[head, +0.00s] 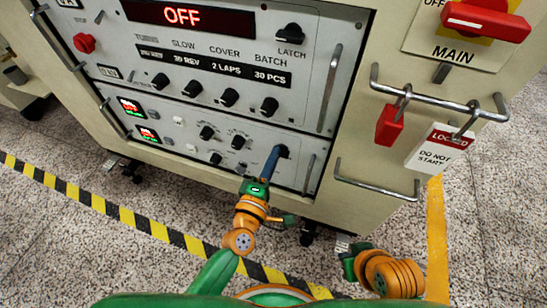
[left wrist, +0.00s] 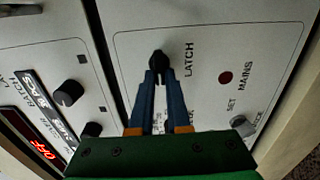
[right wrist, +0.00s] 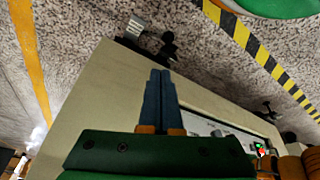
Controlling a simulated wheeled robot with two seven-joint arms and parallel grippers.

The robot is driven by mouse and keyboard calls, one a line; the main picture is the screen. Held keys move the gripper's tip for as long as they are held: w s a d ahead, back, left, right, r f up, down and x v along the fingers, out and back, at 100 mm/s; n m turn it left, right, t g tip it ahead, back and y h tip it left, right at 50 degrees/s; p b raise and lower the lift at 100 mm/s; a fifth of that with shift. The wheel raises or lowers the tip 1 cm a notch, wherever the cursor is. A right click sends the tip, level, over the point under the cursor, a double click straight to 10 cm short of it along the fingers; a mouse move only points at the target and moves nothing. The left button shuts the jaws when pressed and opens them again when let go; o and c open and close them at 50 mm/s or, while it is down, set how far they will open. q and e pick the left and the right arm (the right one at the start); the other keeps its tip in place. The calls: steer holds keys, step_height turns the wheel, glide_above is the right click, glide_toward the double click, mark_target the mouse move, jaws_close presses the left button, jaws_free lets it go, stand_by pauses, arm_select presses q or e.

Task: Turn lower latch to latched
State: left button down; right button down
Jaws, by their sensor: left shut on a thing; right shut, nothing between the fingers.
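The lower latch is a black knob (head: 282,151) at the right of the lower grey panel (head: 190,140). My left gripper (head: 276,154) reaches up to it, its blue fingers covering part of it. In the left wrist view the fingertips (left wrist: 160,70) are shut on the dark knob (left wrist: 158,57), beside the printed word LATCH. The knob's pointer direction is hard to tell behind the fingers. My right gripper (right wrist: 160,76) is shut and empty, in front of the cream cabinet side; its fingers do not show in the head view.
Metal handles (head: 330,90) flank the panels. A rail (head: 440,100) at right carries a red padlock (head: 389,126) and a DO NOT START tag (head: 440,148).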

steer(key=shift+w, duration=0.2)
arm_select(q)
steer(key=c, duration=0.9)
jaws_free()
steer(key=p+v, duration=0.1)
steer(key=v, duration=0.6)
arm_select(e)
steer(key=f, duration=0.3)
steer(key=shift+s+d+g, duration=0.1)
steer(key=shift+s+g, duration=0.3)
